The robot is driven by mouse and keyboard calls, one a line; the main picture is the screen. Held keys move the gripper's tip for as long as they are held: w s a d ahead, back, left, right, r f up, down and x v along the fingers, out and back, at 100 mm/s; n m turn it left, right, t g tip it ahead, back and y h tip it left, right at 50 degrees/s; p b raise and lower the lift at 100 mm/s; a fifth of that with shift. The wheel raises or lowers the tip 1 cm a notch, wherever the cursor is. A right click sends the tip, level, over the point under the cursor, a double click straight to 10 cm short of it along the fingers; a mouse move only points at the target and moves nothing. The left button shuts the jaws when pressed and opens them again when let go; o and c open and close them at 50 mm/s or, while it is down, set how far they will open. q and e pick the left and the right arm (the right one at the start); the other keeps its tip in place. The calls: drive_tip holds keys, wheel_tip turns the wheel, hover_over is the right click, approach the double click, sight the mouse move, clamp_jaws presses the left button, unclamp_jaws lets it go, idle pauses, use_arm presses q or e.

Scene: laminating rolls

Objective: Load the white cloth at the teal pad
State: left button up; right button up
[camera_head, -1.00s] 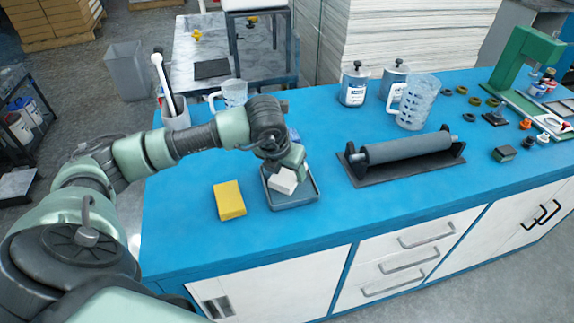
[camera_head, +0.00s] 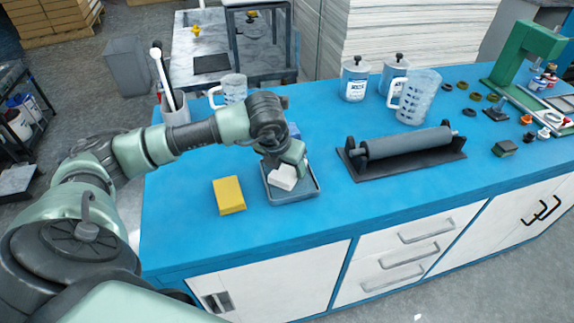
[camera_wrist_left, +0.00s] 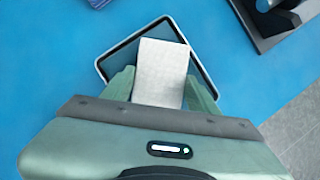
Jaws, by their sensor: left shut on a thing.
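The white cloth (camera_head: 283,177) is a small folded block. My left gripper (camera_head: 287,165) is shut on it over a shallow grey tray (camera_head: 296,197). In the left wrist view the cloth (camera_wrist_left: 160,72) sits between the two green fingers (camera_wrist_left: 163,90). The tray's floor looks dark teal there and its pale rim (camera_wrist_left: 188,40) shows around the cloth; this floor appears to be the teal pad (camera_wrist_left: 124,56). I cannot tell whether the cloth touches it. The gripper hides the tray's near part in the wrist view. My right gripper is not in view.
A yellow sponge-like block (camera_head: 228,195) lies left of the tray. A grey roller on a dark base (camera_head: 405,150) stands to the right. A clear jug (camera_head: 417,98), lidded cans (camera_head: 354,80) and a mug (camera_head: 233,88) stand behind. The blue bench front is clear.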

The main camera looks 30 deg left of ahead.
sight(287, 169)
use_arm(q)
drive_tip(key=shift+f+b, duration=0.35)
drive_tip(key=shift+s+f+b, duration=0.1)
drive_tip(key=shift+b, duration=0.2)
idle(1.9)
drive_tip(key=shift+r+p, duration=1.75)
drive_tip(key=shift+r, duration=1.85)
drive_tip(key=shift+f, duration=0.1)
